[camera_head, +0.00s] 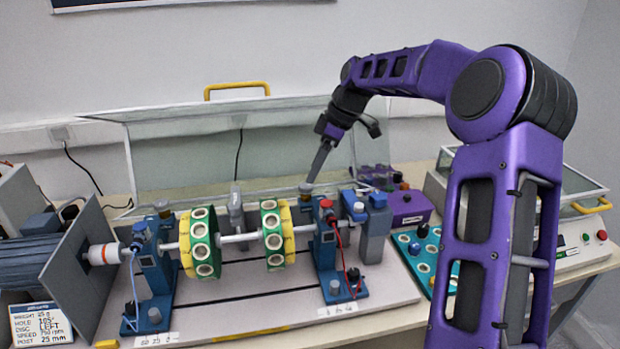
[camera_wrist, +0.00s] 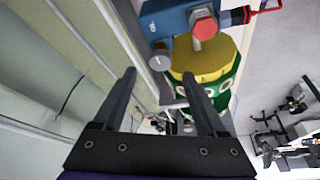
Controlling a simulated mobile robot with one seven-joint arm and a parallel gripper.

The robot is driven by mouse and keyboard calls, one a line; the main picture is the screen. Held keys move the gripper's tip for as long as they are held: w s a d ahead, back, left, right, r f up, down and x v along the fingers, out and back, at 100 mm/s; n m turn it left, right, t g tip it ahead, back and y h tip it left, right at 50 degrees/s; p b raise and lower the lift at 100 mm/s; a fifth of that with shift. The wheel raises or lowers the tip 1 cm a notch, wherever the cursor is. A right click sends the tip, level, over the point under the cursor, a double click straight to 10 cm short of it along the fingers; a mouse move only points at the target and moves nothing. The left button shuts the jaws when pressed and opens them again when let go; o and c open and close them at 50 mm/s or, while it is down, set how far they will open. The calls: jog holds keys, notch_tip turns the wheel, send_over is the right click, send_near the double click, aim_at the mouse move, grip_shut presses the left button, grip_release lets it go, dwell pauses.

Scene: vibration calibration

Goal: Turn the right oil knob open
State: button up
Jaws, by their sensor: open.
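The right bearing stand (camera_head: 326,250) is a blue upright at the right end of the shaft. A small grey-brown knob (camera_head: 306,188), which looks like the right oil knob, sits on its top. My gripper (camera_head: 313,177) reaches down from the upper right, its tips just above this knob. In the wrist view my gripper (camera_wrist: 159,75) is open and empty. A round grey knob (camera_wrist: 160,61) shows just beyond and between the fingertips, beside the blue stand (camera_wrist: 172,20). Whether the fingers touch it I cannot tell.
A red cap (camera_head: 326,205) with a red cable sits close to the knob. Yellow-green discs (camera_head: 273,235) stand on the shaft to the left. The clear raised cover (camera_head: 180,160) is behind. A purple box (camera_head: 408,208) stands to the right.

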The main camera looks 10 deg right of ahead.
aim_at(306, 185)
jog(key=shift+x, duration=2)
grip_shut()
